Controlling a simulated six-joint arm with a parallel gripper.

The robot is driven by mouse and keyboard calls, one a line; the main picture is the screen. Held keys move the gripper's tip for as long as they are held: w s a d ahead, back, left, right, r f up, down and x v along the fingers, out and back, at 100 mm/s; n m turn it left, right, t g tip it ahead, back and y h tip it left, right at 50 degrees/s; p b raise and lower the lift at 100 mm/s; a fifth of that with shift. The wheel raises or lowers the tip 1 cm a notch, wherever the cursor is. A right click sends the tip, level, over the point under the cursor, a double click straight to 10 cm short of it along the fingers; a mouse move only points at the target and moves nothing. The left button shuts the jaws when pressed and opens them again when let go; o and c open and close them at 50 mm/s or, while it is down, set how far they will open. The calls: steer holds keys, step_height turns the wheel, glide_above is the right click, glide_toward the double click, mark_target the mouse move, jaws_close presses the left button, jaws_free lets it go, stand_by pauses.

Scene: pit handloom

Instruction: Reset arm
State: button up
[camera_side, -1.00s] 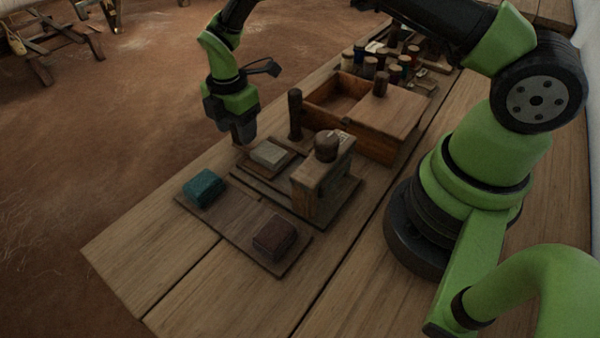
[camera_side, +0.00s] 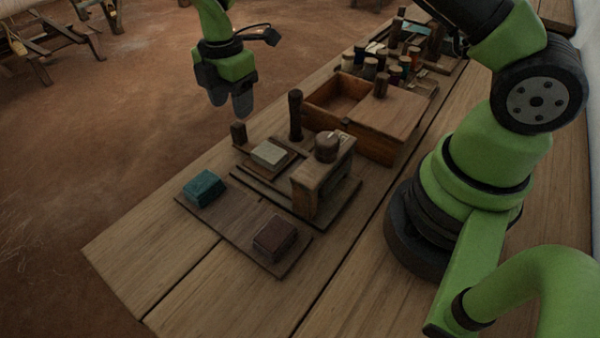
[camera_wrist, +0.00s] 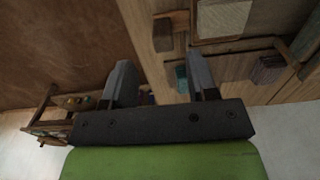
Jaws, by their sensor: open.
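My gripper (camera_side: 231,104) is open and empty, raised above the far left edge of the bench in the side view. It hangs above a small dark wooden block (camera_side: 239,133) and does not touch it. In the wrist view my gripper's two fingers (camera_wrist: 160,82) stand apart with nothing between them. The small dark block also shows in the wrist view (camera_wrist: 163,34).
A wooden press-like fixture (camera_side: 322,176) with an upright handle (camera_side: 296,115) and a pale block (camera_side: 268,154) stands mid-bench. A teal block (camera_side: 203,188) and dark red block (camera_side: 275,237) sit on a board (camera_side: 236,221). Behind are a wooden box (camera_side: 355,137) and several spools.

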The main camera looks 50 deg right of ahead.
steer(key=s+r+m+t, duration=0.1)
steer(key=s+r+m, duration=0.2)
steer(key=r, duration=0.3)
steer(key=s+d+r+m+t+y, duration=0.1)
steer(key=s+r+m, duration=0.25)
steer(key=r, duration=0.25)
steer(key=s+r+m+t, duration=0.1)
steer(key=s+r+m, duration=0.1)
steer(key=r+m, duration=0.3)
steer(key=s+r+m+t, duration=0.2)
steer(key=s+m, duration=0.3)
steer(key=s, duration=0.3)
steer(key=s+r+m+t+y, duration=0.1)
steer(key=s+r+m+t, duration=0.1)
steer(key=s+m, duration=0.3)
steer(key=s, duration=0.3)
steer(key=shift+s+d+r, duration=0.3)
steer(key=shift+d, duration=0.1)
